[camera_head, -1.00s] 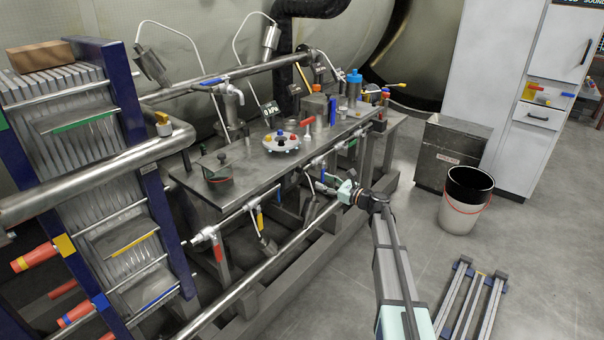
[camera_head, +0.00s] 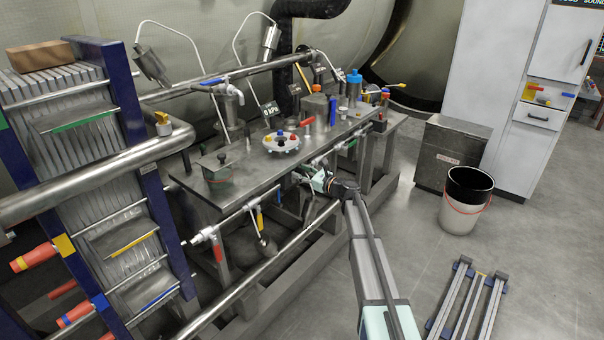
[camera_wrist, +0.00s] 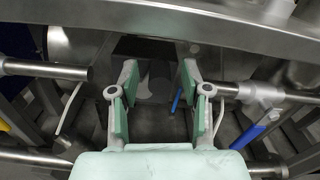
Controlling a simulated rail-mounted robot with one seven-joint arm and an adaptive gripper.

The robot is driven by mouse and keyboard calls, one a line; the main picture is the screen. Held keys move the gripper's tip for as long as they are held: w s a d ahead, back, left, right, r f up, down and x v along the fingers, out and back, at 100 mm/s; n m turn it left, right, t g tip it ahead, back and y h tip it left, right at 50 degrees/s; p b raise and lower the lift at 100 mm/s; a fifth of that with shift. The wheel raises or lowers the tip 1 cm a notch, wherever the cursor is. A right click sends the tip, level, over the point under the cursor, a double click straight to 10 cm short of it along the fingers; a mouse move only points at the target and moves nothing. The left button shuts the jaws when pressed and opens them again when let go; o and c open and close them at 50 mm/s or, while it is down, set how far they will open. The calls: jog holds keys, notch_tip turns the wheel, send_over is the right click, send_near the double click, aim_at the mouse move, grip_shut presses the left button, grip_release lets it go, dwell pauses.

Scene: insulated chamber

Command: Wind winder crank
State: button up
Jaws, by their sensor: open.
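My gripper (camera_head: 306,177) is at the front edge of the steel bench, right of its middle, at the end of my arm. In the wrist view the two green-padded fingers (camera_wrist: 158,78) stand apart with nothing held between them. They point under the bench edge. No winder crank can be made out for certain. A small box-like device with a dark knob (camera_head: 222,158) stands on the bench's left part, well left of my gripper. Whether that is the winder is unclear.
The steel bench (camera_head: 255,178) carries a white round holder (camera_head: 281,146) with coloured caps. Pipes with valves run below its front edge; a blue handle (camera_wrist: 255,131) lies right of my fingers. A bucket (camera_head: 467,205) stands right.

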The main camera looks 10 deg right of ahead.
grip_shut()
jog(key=shift+s+a+n+b, duration=0.1)
jog(key=shift+n+b, duration=0.2)
jog(key=shift+b, duration=0.1)
